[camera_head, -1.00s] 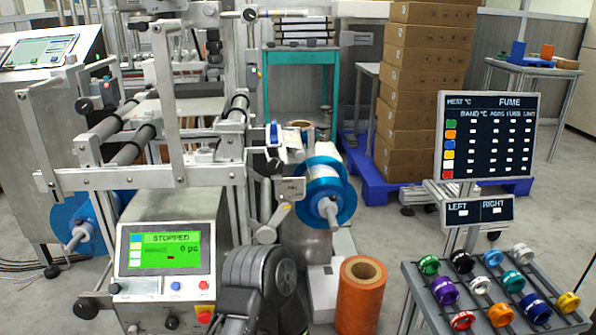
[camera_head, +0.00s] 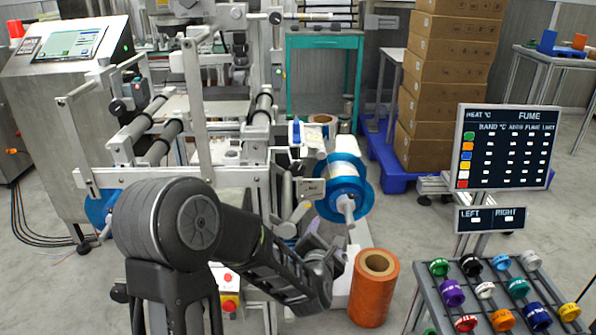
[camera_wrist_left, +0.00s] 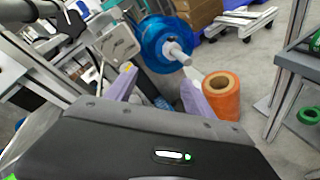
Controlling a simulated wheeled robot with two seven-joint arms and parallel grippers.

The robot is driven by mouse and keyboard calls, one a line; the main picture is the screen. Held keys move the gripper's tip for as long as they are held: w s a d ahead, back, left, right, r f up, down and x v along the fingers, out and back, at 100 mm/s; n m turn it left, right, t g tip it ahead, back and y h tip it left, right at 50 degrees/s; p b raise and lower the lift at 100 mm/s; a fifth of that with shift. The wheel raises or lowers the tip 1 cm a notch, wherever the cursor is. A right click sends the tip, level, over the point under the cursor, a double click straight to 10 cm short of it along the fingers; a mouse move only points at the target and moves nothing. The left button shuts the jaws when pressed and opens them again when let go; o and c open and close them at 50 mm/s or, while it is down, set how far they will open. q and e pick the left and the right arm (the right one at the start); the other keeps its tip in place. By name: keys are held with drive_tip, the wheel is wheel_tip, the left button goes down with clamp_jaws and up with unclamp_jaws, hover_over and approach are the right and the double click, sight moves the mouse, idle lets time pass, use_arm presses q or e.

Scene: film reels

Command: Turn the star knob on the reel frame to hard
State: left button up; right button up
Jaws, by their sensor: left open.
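The reel frame (camera_head: 215,178) stands in the middle of the head view, with a blue-flanged reel (camera_head: 343,188) on its right side. A small grey plate (camera_head: 312,188) is fixed beside the reel; it also shows in the left wrist view (camera_wrist_left: 116,38). A dark knob-like part (camera_wrist_left: 66,22) lies left of that plate in the wrist view. I cannot tell for sure that it is the star knob, and its setting is not readable. My left gripper (camera_head: 318,238) is low in front of the plate and reel. Its purple fingers (camera_wrist_left: 160,92) are apart with nothing between them.
An orange roll (camera_head: 373,288) stands on the floor right of my left gripper. A rack of coloured rings (camera_head: 470,268) and a dark sign board (camera_head: 506,146) are at the right. Stacked boxes (camera_head: 436,85) stand behind.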

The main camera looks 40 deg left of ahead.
sight(298, 171)
use_arm(q)
drive_tip(key=s+a+r+n+y+p, duration=0.1)
drive_tip(key=s+a+r+n+y, duration=0.1)
drive_tip(key=a+r+n+y, duration=0.2)
wheel_tip(298, 171, up, 8)
drive_tip(key=a+n, duration=0.3)
drive_tip(key=n, duration=0.5)
drive_tip(key=shift+f+t+y, duration=0.15)
drive_tip(key=shift+t+y, duration=0.15)
drive_tip(key=shift+w, duration=0.1)
drive_tip(key=shift+x, duration=3.9)
drive_tip(key=shift+c, duration=0.3)
clamp_jaws()
drive_tip(key=shift+f, duration=0.1)
